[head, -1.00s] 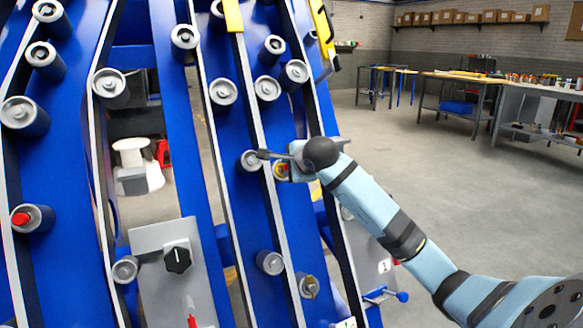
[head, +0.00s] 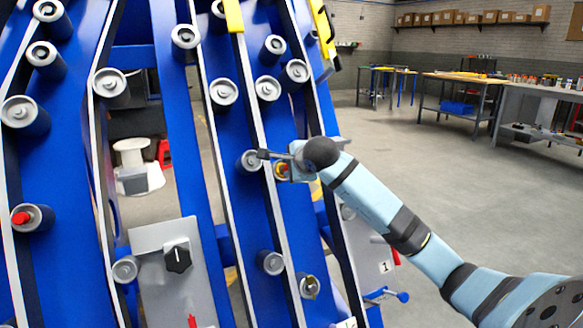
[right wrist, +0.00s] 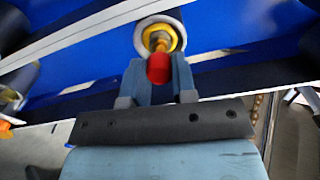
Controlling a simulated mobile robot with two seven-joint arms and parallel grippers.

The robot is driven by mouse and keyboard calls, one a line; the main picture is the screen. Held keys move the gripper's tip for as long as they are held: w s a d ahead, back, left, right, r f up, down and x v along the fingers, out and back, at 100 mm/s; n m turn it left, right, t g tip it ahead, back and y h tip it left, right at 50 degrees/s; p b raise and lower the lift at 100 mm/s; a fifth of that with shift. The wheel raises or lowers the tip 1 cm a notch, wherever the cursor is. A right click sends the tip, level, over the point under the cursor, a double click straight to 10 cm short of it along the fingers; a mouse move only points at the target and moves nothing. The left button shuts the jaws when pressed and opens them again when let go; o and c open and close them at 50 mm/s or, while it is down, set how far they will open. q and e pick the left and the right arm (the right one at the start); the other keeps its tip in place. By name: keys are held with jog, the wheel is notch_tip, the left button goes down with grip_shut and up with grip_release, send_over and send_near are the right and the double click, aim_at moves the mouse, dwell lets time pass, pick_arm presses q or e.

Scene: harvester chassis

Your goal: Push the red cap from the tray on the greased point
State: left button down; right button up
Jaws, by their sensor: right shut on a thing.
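My right gripper (right wrist: 158,86) is shut on a red cap (right wrist: 158,68), which sticks out between the fingertips. Behind the cap, a roller end with a yellow ring and a brassy fitting (right wrist: 160,38) faces the gripper. The cap overlaps the fitting's lower part; I cannot tell if they touch. In the head view the right gripper (head: 277,160) reaches in from the right beside this yellow-ringed roller end (head: 282,171), hiding part of it. The tray and my left gripper are not in view.
Blue chassis beams (head: 182,130) carry belts and several grey rollers around the gripper. Another roller at the left bears a red cap (head: 21,218). A grey panel with a black knob (head: 178,259) is at lower left. Open floor (head: 480,210) lies to the right.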

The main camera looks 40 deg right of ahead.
jog(key=shift+x, duration=1.05)
jog(key=shift+v, duration=2.15)
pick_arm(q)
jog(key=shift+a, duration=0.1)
pick_arm(e)
jog(key=shift+w, duration=0.1)
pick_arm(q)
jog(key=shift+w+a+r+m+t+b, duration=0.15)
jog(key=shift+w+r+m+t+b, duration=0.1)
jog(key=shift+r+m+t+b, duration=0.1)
pick_arm(e)
jog(key=shift+x, duration=0.9)
pick_arm(q)
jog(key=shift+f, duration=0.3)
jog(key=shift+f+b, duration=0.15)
jog(key=shift+b, duration=0.15)
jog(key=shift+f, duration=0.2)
pick_arm(e)
jog(key=shift+x, duration=1.15)
jog(key=o, duration=1)
jog(key=shift+c, duration=0.2)
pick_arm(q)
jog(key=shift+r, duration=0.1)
